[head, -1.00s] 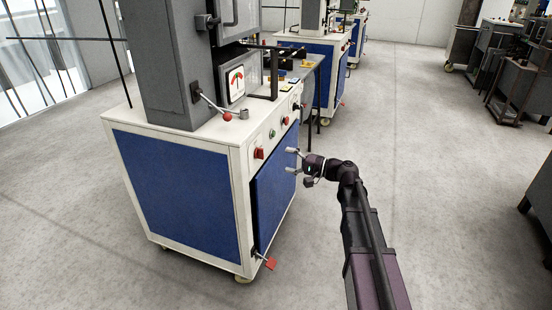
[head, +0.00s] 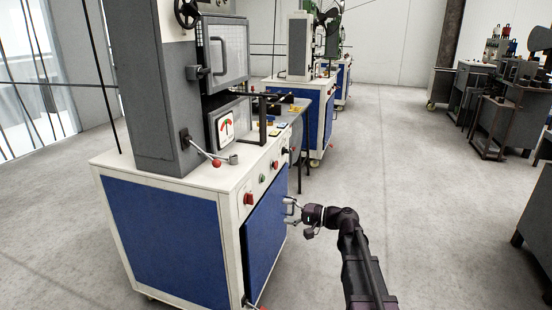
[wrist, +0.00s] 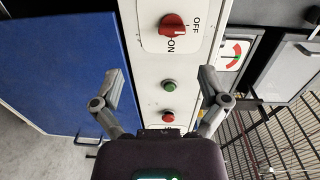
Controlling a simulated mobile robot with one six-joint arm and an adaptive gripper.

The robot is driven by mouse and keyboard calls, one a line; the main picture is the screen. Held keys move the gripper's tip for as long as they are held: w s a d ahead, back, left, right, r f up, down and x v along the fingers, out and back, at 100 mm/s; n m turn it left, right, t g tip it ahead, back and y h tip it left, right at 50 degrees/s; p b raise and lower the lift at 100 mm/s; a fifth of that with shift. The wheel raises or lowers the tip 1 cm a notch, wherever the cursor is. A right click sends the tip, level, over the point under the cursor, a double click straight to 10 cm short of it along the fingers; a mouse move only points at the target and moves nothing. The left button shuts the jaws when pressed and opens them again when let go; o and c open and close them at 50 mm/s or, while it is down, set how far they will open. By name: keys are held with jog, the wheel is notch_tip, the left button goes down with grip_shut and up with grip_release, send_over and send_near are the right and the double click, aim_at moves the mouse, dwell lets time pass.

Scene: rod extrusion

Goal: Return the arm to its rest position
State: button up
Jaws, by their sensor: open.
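My gripper (head: 290,211) is open and empty, in front of the machine's blue front door in the head view. My dark arm reaches up to it from the bottom right, bent at the wrist. In the wrist view my gripper (wrist: 160,88) has its two fingers spread wide. Between and beyond them is the white control panel (wrist: 185,70) with a red OFF/ON rotary switch (wrist: 173,25), a green button (wrist: 169,86) and a red button (wrist: 168,116). The gripper appears apart from the panel.
The white and blue machine (head: 165,235) stands at left, with a red-knobbed lever (head: 216,163) on top and a gauge (head: 225,125). A blue door (head: 265,245) is on its front. More machines stand behind and at far right. The floor (head: 420,220) at right is open.

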jog(key=s+d+f+n+g+h, duration=0.2)
jog(key=s+f+n+g+h, duration=0.15)
jog(key=s+f+h, duration=0.65)
jog(key=s+d+f+g+h, duration=0.2)
jog(key=s+d+f+h, duration=0.45)
jog(key=s+d, duration=0.4)
notch_tip(320, 180, up, 36)
jog(key=p, duration=3.7)
jog(key=shift+s+a, duration=0.15)
jog(key=shift+a, duration=0.15)
jog(key=shift+c, duration=0.2)
